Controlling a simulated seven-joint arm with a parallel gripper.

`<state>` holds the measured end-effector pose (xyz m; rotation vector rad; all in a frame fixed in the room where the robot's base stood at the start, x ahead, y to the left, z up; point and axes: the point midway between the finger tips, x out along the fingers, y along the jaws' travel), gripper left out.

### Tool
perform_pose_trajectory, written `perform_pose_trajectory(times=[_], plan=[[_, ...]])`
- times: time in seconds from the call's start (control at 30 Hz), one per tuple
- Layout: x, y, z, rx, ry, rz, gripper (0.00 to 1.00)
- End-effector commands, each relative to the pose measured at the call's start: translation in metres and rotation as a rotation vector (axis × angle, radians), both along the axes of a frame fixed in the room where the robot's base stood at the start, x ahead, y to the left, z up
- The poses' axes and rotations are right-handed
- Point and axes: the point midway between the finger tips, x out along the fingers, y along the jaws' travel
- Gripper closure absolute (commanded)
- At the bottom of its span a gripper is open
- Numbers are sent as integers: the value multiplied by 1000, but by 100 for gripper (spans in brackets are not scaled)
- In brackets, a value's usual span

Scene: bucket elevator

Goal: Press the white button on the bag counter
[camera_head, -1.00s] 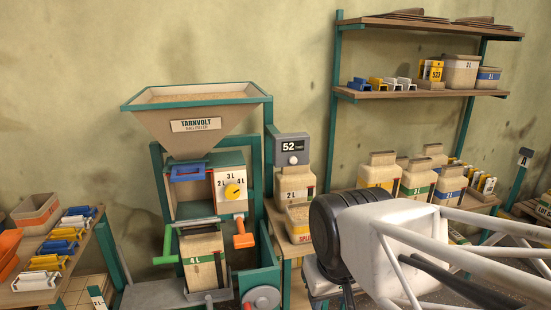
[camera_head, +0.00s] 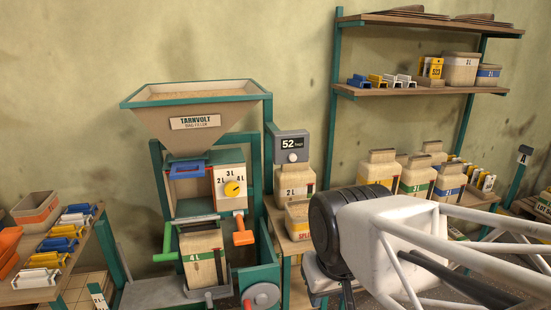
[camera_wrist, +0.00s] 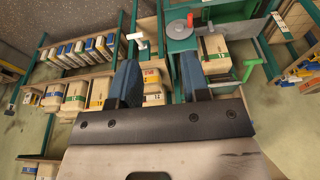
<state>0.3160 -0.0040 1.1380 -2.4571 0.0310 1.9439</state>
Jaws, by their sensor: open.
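The bag counter (camera_head: 292,146) is a grey box on a post right of the bag filler. In the head view my arm's wrist is in front, below and right of the counter, well apart from the button; the fingers are hidden there.
The bag filler (camera_head: 194,122) with its hopper stands left of the counter. A 2 L bag (camera_head: 295,185) sits just below the counter, and more bags (camera_head: 379,169) stand to the right. A wall shelf (camera_head: 422,90) is at upper right. The wall space above the counter is clear.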

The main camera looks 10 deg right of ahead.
Motion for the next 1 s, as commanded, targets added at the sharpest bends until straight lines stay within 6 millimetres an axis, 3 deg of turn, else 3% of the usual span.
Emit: perform_pose_trajectory(times=[0.27, 0.5, 0.57, 0.77, 1.0], plan=[[0, 0, 0, 0, 0, 0, 57], [6, 0, 2, 6, -7, -18, 94], [10, -1, 4, 11, -12, -34, 100], [39, -2, 14, 45, -48, -134, 100], [96, -9, 32, 121, -119, -333, 100]])
